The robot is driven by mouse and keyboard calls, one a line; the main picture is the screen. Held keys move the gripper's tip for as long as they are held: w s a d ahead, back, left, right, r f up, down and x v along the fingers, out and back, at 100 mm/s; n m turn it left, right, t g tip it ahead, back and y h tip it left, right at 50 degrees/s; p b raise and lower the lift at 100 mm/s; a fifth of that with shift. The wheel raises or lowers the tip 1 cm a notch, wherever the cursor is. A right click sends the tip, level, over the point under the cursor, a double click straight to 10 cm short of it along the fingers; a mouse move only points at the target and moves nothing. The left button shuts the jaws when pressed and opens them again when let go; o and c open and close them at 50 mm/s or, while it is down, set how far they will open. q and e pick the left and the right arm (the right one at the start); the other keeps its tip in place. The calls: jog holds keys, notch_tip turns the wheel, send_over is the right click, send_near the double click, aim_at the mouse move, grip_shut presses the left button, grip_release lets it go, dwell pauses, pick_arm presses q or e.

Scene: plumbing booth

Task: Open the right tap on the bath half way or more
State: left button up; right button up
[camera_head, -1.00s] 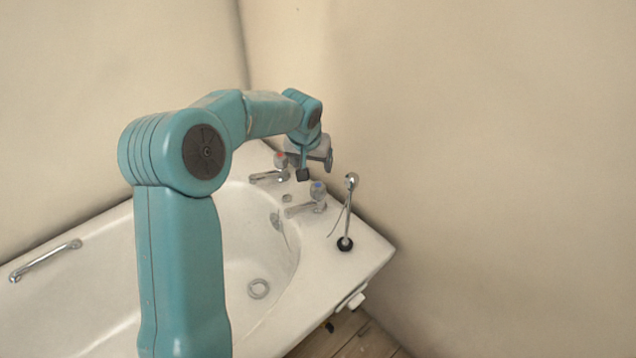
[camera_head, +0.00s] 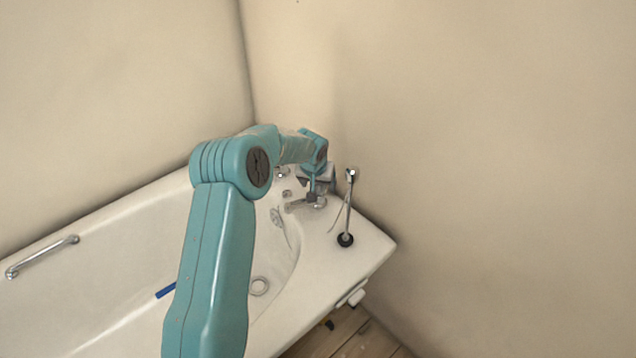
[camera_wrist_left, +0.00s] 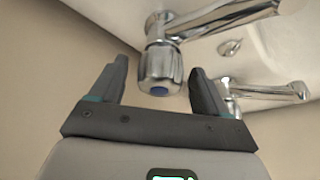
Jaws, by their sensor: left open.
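The right tap, chrome with a blue-marked knob, shows in the left wrist view (camera_wrist_left: 160,70), its spout reaching to the upper right. In the head view its spout (camera_head: 299,206) shows at the bath's far end, and its knob is hidden behind my left gripper (camera_head: 313,190). In the left wrist view my left gripper (camera_wrist_left: 160,67) is open, with one finger on each side of the knob. I cannot tell whether either finger touches it. The white bath (camera_head: 110,265) lies below my left arm. My right gripper is not in view.
The other tap (camera_head: 283,173) is partly hidden behind my left arm; it also shows in the wrist view (camera_wrist_left: 265,91). A chrome shower handset (camera_head: 349,205) stands right of the right tap. Beige walls close in behind and to the right. A grab rail (camera_head: 42,257) is on the left rim.

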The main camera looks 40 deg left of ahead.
pick_arm(q)
jog(key=c, duration=1)
jog(key=shift+o, duration=0.2)
jog(key=shift+f+b, duration=0.1)
jog(key=shift+b, duration=0.45)
jog(key=n+b, duration=0.2)
jog(key=n+y+b, duration=0.1)
jog(key=n+b, duration=0.1)
jog(key=b, duration=0.1)
jog(key=shift+w+d+f+g, duration=0.1)
jog(key=shift+f+g, duration=0.05)
jog(key=shift+g, duration=0.25)
jog(key=n+b, duration=0.1)
jog(key=n, duration=0.1)
jog(key=shift+n+g+y, duration=0.3)
jog(key=shift+g+y, duration=0.1)
jog(key=shift+r+n+g, duration=0.25)
jog(key=shift+n+g, duration=0.15)
jog(key=shift+n, duration=0.6)
jog(key=shift+r+n+g+y, duration=0.1)
jog(key=shift+n+g+y, duration=0.2)
jog(key=shift+n, duration=0.5)
jog(key=n+g+p, duration=0.1)
jog(key=n+p, duration=0.1)
jog(key=n, duration=0.1)
jog(key=shift+n+g+p, duration=0.4)
jog(key=shift+n+p, duration=0.35)
jog(key=shift+n, duration=0.15)
